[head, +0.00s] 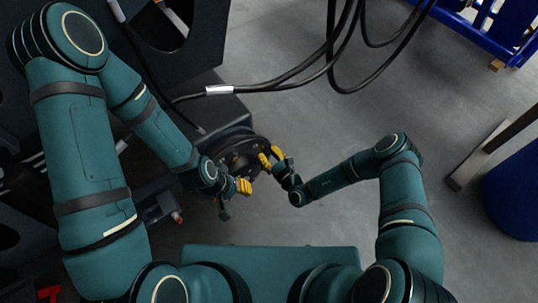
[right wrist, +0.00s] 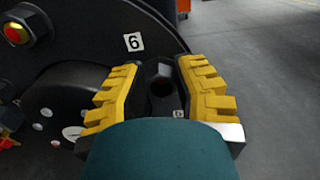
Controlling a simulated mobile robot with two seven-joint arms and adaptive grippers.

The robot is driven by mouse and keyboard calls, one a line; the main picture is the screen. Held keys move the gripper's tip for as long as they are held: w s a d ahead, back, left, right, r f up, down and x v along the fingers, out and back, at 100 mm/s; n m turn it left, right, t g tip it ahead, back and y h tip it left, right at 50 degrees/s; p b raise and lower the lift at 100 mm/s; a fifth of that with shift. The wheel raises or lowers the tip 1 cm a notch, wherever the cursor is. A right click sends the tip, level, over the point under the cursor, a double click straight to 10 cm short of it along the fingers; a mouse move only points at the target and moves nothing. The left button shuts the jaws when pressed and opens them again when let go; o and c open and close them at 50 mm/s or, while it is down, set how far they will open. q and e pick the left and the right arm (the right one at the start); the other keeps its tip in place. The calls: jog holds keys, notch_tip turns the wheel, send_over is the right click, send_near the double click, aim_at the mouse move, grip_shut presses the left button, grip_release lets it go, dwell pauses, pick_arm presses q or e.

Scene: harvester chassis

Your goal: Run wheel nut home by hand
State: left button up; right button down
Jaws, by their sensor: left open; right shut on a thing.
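The black wheel hub (head: 236,150) faces my arms in the middle of the head view. My right gripper (head: 270,157) reaches its right side. In the right wrist view its yellow fingers (right wrist: 158,72) are shut on a dark wheel nut (right wrist: 162,86) with a round hole in its middle, beside the hub face. The fingers hide the nut's sides, and I cannot tell how far it sits from the hub face. My left gripper (head: 240,188) is open and empty, just below the hub in the head view.
A label "6" (right wrist: 133,42) sits on the hub near the nut. A red-and-yellow fitting (right wrist: 16,33) is at upper left. Black cables (head: 290,78) hang above the hub. A blue drum (head: 515,200) stands at the right.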

jog(key=shift+w+a, duration=0.4)
jog(key=shift+w, duration=0.15)
jog(key=shift+s+d, duration=0.1)
jog(key=shift+s, duration=0.05)
dwell(0.5)
dwell(0.4)
jog(key=m, duration=0.1)
jog(key=m+b, duration=0.1)
jog(key=m, duration=0.1)
jog(key=shift+f, duration=0.25)
jog(key=m, duration=0.4)
jog(key=shift+w+d+m, duration=0.1)
jog(key=shift+w+m, duration=0.15)
jog(key=shift+m, duration=0.05)
jog(key=m, duration=0.4)
jog(key=shift+w, duration=0.15)
